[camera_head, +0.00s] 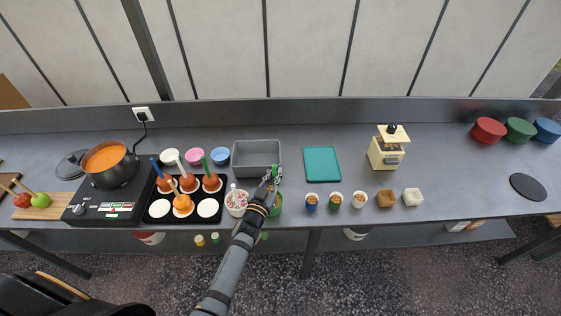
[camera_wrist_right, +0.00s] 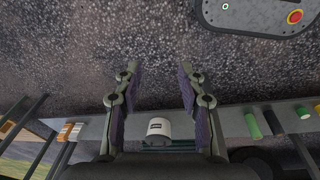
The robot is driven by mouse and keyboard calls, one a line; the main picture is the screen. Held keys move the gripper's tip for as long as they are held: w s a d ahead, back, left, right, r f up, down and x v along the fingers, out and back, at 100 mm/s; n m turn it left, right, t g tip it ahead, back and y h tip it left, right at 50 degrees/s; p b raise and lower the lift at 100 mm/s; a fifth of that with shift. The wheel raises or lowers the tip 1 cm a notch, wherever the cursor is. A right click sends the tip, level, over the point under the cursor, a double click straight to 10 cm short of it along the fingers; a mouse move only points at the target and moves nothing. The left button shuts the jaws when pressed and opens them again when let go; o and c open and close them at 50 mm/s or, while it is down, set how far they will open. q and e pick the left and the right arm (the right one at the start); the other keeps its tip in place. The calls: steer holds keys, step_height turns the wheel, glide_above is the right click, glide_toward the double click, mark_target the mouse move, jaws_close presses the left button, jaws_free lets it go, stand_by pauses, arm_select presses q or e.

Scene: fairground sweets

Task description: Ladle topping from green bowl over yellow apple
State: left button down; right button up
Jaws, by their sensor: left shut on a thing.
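The green bowl (camera_head: 279,209) stands on the counter in the head view, partly hidden behind my left gripper (camera_head: 269,186). My left gripper is shut on a thin green handle (camera_head: 278,172), seemingly the ladle's, above the bowl. The ladle's lower end and the topping are hidden. A yellow-orange apple (camera_head: 182,207) with a tan stick stands in the front row of the black tray (camera_head: 221,191), left of the gripper. My right gripper (camera_wrist_right: 159,82) is open and empty in the right wrist view, facing the floor.
A white bowl of colourful sprinkles (camera_head: 236,203) is close left of my left gripper. A grey bin (camera_head: 256,152) stands behind it. Several small cups (camera_head: 335,201) are to the right. Coated apples with sticks (camera_head: 188,183) stand behind the yellow-orange apple; a pot (camera_head: 107,164) is further left.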

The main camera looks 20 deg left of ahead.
arm_select(q)
steer(key=shift+s+a+r, duration=0.1)
steer(key=shift+s+r, duration=0.15)
steer(key=shift+s, duration=0.5)
arm_select(e)
steer(key=s+a+f+b, duration=0.1)
steer(key=s+f+b, duration=0.1)
steer(key=s, duration=0.6)
arm_select(q)
step_height(320, 180, down, 9)
steer(key=b, duration=0.7)
steer(key=shift+r, duration=0.15)
steer(key=c, duration=1.3)
jaws_free()
arm_select(e)
steer(key=w+f, duration=0.3)
steer(key=f, duration=0.4)
steer(key=shift+w+d+f, duration=0.15)
steer(key=shift+w+d, duration=0.1)
steer(key=shift+w, duration=0.1)
arm_select(q)
steer(key=shift+s, duration=0.2)
arm_select(e)
steer(key=shift+s, duration=0.1)
